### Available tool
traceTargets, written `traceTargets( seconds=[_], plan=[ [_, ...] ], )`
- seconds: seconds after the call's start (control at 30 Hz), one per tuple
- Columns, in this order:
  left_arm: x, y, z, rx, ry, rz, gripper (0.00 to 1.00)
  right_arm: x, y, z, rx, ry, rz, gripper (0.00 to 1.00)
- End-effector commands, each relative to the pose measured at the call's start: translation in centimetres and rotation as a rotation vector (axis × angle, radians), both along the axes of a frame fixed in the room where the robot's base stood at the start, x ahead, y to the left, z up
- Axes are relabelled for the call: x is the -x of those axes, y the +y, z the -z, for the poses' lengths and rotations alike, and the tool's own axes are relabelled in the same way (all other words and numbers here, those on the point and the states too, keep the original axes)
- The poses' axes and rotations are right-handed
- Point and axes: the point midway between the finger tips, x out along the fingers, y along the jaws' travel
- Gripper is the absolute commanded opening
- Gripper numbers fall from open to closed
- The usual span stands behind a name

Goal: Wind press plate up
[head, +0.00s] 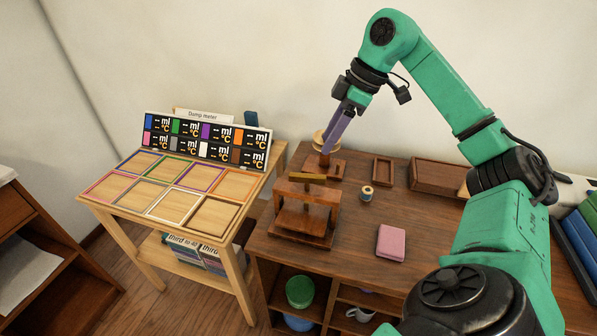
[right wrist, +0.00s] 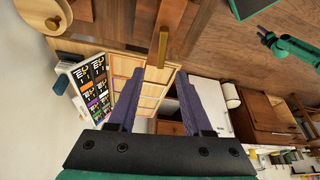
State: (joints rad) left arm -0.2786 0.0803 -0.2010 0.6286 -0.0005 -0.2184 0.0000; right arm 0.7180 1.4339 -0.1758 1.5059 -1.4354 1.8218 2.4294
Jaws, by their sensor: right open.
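The wooden press (head: 306,218) stands at the left front of the brown desk, a frame on a flat base. A brass handle bar (head: 307,178) lies level across its top. I cannot clearly make out the plate inside the frame. My right gripper (head: 326,152) is open and empty, its purple fingers slanting down above and behind the press. In the right wrist view, the brass bar (right wrist: 163,46) shows just past the fingertips, in line with the gap between them (right wrist: 160,75). I cannot tell whether they touch it. My left gripper is not in view.
A round-topped wooden piece (head: 319,136) stands behind the press, close to my fingers. A thread spool (head: 367,194), pink pad (head: 391,243), small tray (head: 383,171) and larger tray (head: 437,175) lie to the right. A light wooden stand (head: 140,217) with coloured frames stands left.

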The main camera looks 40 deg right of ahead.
Motion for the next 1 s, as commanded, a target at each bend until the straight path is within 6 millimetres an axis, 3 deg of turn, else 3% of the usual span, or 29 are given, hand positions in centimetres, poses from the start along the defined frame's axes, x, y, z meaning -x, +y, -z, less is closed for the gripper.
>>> traceTargets(
  seconds=[0.03, 0.2, 0.4, 0.57, 0.8, 0.83, 0.93, 0.97, 1.0],
  plan=[
    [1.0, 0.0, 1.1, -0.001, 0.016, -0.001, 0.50, -0.3, 0.3, 1.7, -0.001, 0.004, -0.002, 0.50],
    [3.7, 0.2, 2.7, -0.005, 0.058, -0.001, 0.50, -1.5, 1.6, 5.9, -0.003, 0.004, -0.003, 0.50],
    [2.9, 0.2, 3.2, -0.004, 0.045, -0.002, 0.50, -2.8, 2.9, 10.0, -0.002, 0.002, -0.002, 0.50],
    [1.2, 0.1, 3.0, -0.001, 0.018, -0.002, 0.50, -3.3, 3.4, 11.6, -0.001, -0.001, -0.002, 0.50],
    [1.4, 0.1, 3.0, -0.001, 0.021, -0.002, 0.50, -3.4, 3.5, 11.8, -0.001, 0.000, -0.001, 0.50],
    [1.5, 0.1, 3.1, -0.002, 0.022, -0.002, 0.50, -3.4, 3.5, 11.8, -0.001, 0.000, -0.001, 0.46],
    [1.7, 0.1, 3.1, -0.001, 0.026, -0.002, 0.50, -3.4, 3.5, 11.8, -0.001, 0.000, -0.001, 0.08],
    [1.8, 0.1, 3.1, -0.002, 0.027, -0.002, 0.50, -3.4, 3.5, 11.8, -0.001, 0.000, -0.001, 0.00],
    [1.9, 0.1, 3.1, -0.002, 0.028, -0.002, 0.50, -3.4, 3.5, 11.8, 0.000, -0.001, -0.001, 0.00]
  ],
)
